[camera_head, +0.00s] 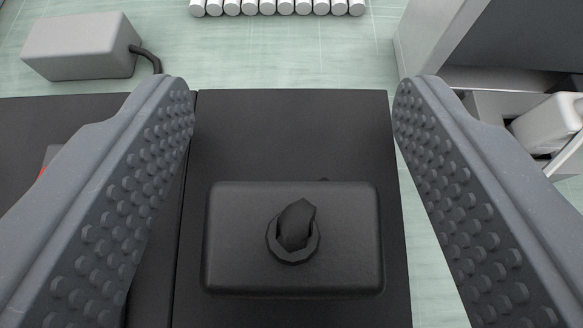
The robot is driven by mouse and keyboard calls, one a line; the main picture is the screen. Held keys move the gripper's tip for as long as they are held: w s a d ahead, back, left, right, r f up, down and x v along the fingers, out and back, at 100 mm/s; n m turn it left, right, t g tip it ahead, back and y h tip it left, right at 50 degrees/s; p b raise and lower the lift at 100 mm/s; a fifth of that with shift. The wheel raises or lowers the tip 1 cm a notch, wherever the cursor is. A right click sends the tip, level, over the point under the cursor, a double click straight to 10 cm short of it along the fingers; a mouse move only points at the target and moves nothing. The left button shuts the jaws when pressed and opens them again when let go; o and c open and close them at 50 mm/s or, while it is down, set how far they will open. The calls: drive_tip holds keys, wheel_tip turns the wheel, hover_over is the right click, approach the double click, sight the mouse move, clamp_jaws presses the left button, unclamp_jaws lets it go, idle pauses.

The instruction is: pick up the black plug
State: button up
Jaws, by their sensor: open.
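The black plug (237,245) is a rounded black block with a ring and a short angular stub in its middle. It shows low in the centre of the head camera view, on a flat black surface (290,130). My gripper (293,95) is open, with one grey studded finger to the left of the plug and one to the right. There is a gap between the plug and each finger, and nothing is held. How far the plug lies below the fingers is hard to tell.
A grey box with a dark cable (80,48) lies at the upper left. A row of white cylinders (278,6) is at the top edge. A grey open cabinet (440,40) and a white container (548,125) stand at the right. The pale green floor (280,55) between them is clear.

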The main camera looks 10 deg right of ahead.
drive_tip(key=c, duration=1.1)
drive_tip(key=shift+o, duration=0.2)
